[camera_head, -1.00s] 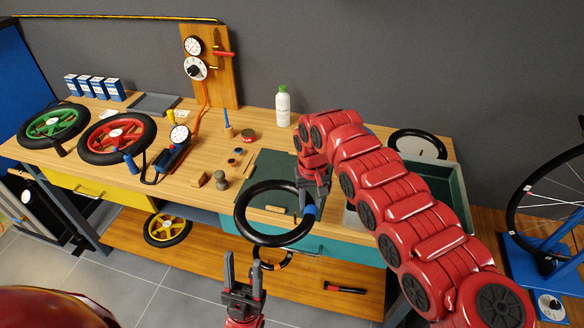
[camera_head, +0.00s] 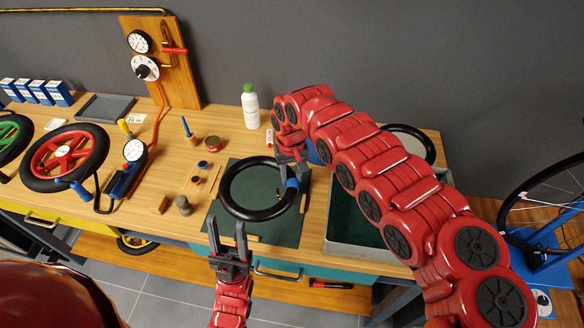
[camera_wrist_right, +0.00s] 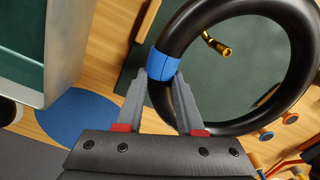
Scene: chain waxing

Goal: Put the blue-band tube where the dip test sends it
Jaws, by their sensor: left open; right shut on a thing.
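The blue-band tube is a black ring (camera_head: 258,214) with a blue band (camera_head: 292,186) at its right side. My right gripper (camera_head: 291,167) is shut on it beside the band. The right wrist view shows the fingers (camera_wrist_right: 160,88) closed on the black tube (camera_wrist_right: 288,113) next to the blue band (camera_wrist_right: 165,66), with a brass valve (camera_wrist_right: 217,44) inside the ring. The tube is over the dark green mat (camera_head: 285,232); whether it touches the mat I cannot tell. My left gripper (camera_head: 226,233) is open and empty at the mat's front edge.
A grey tub (camera_head: 365,249) stands right of the mat, with a black ring around a pale disc (camera_head: 408,146) behind it. A white bottle (camera_head: 250,108) stands at the back. A pump with gauge (camera_head: 125,178) and red wheel (camera_head: 62,157) are left. Small pots (camera_head: 184,206) stand beside the mat.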

